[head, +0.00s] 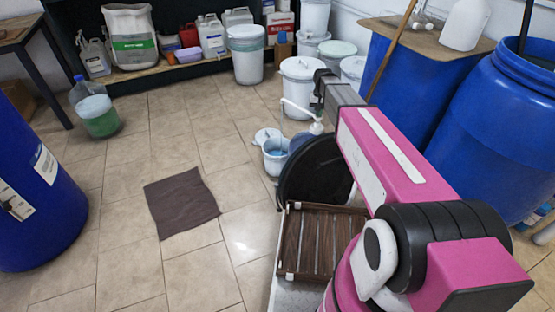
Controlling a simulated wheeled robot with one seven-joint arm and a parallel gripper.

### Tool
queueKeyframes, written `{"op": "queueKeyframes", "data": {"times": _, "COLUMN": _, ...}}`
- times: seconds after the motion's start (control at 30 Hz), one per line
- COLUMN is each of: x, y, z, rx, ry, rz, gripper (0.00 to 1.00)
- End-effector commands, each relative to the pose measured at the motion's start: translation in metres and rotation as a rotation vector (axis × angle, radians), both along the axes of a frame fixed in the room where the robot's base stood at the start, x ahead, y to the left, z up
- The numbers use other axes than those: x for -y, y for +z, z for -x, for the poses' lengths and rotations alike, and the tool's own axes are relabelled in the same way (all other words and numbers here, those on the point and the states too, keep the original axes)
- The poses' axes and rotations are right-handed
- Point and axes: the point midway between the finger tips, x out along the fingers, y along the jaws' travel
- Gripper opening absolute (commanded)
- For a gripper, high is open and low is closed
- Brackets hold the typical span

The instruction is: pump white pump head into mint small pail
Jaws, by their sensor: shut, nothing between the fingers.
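The white pump head (317,128) stands upright behind the black round shape, with its curved spout (295,106) reaching left. The spout's tip appears above and near a small pale pail (275,164). The pail is open, with blue liquid inside, and a pale lid (267,135) shows at its back edge. My gripper (317,106) is shut and empty, pointing down just above the pump head. I cannot tell whether its fingers touch the pump head. My arm and the black shape hide what the pump is mounted on.
Several white buckets (301,92) stand behind the gripper. Blue drums (488,125) fill the right side, and another blue drum (35,190) stands at left. A brown mat (180,203) lies on the tiled floor.

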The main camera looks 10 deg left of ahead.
Motion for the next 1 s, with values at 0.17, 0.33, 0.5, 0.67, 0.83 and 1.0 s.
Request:
{"op": "queueKeyframes", "data": {"times": 0.17, "x": 0.0, "y": -0.01, "z": 0.0, "rx": -0.002, "ry": 0.0, "rz": 0.0, "gripper": 0.0}}
{"op": "queueKeyframes", "data": {"times": 0.33, "x": 0.0, "y": -0.008, "z": 0.0, "rx": -0.001, "ry": 0.0, "rz": 0.0, "gripper": 0.0}}
{"op": "queueKeyframes", "data": {"times": 0.5, "x": 0.0, "y": -0.003, "z": 0.0, "rx": -0.001, "ry": 0.0, "rz": 0.0, "gripper": 0.0}}
{"op": "queueKeyframes", "data": {"times": 0.67, "x": 0.0, "y": 0.01, "z": 0.0, "rx": 0.0, "ry": 0.0, "rz": 0.0, "gripper": 0.0}}
{"op": "queueKeyframes", "data": {"times": 0.83, "x": 0.0, "y": 0.023, "z": 0.0, "rx": 0.0, "ry": 0.0, "rz": 0.0, "gripper": 0.0}}
{"op": "queueKeyframes", "data": {"times": 1.0, "x": 0.0, "y": 0.036, "z": 0.0, "rx": 0.001, "ry": 0.0, "rz": 0.0, "gripper": 0.0}}
